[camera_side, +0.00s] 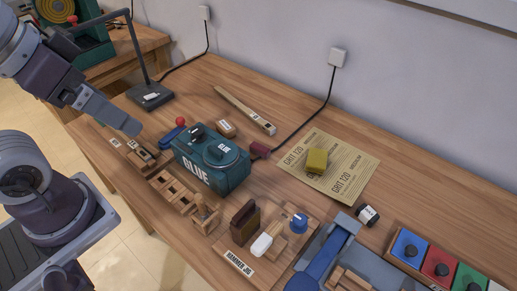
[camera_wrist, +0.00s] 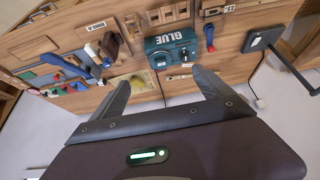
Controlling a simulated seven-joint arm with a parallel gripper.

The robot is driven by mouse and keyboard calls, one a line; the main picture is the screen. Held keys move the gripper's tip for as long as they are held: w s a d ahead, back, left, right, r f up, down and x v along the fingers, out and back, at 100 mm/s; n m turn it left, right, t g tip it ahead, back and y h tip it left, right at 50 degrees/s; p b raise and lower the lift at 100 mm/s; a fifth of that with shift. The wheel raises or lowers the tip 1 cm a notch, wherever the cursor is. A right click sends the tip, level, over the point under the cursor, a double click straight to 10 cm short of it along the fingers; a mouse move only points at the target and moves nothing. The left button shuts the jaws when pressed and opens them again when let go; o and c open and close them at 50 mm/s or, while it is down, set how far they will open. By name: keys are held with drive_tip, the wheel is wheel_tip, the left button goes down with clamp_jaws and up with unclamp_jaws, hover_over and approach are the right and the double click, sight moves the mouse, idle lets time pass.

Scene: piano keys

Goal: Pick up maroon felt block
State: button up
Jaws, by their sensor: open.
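A small maroon block (camera_side: 259,150) lies on the wooden bench just behind the right end of the teal glue pot (camera_side: 213,160), close to a black cable. I cannot make it out surely in the wrist view. My gripper (camera_side: 133,127) is up at the left in the side view, above the bench and left of the glue pot, apart from the block. In the wrist view my gripper (camera_wrist: 160,91) has its two fingers wide apart with nothing held between them. The glue pot also shows in the wrist view (camera_wrist: 172,48), beyond the fingers.
A desk lamp (camera_side: 150,97) stands at the back left. Sandpaper sheets (camera_side: 345,178) with a yellow block (camera_side: 316,161) lie to the right. A hammer jig (camera_side: 238,262) holding a dark brown block (camera_side: 244,222) and wooden racks (camera_side: 172,190) line the front. A wooden strip (camera_side: 243,109) lies behind.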

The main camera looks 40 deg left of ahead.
idle(0.3)
drive_tip(key=c, duration=0.5)
drive_tip(key=w+d+f+m+g+y, duration=0.15)
drive_tip(key=w+m, duration=0.25)
drive_tip(key=w, duration=0.4)
drive_tip(key=w+d+f+m+g, duration=0.1)
drive_tip(key=w+f+m+g, duration=0.15)
drive_tip(key=w, duration=0.55)
drive_tip(key=w+d+f+m+g+y, duration=0.1)
drive_tip(key=w+d+f+m+y, duration=0.1)
drive_tip(key=w+f+m+y, duration=0.3)
drive_tip(key=w+d+f+m+y, duration=0.1)
drive_tip(key=w+d+f+m, duration=0.25)
drive_tip(key=f, duration=0.35)
drive_tip(key=m+t+y, duration=0.4)
drive_tip(key=m, duration=0.3)
approach(261, 147)
drive_tip(key=shift+s+d+r, duration=0.75)
drive_tip(key=shift+d+r, duration=0.3)
drive_tip(key=shift+a+f+m, duration=0.1)
drive_tip(key=shift+f+m, duration=0.2)
drive_tip(key=shift+f, duration=0.05)
drive_tip(key=x, duration=1.1)
drive_tip(key=shift+w+f, duration=0.15)
drive_tip(key=shift+w, duration=0.2)
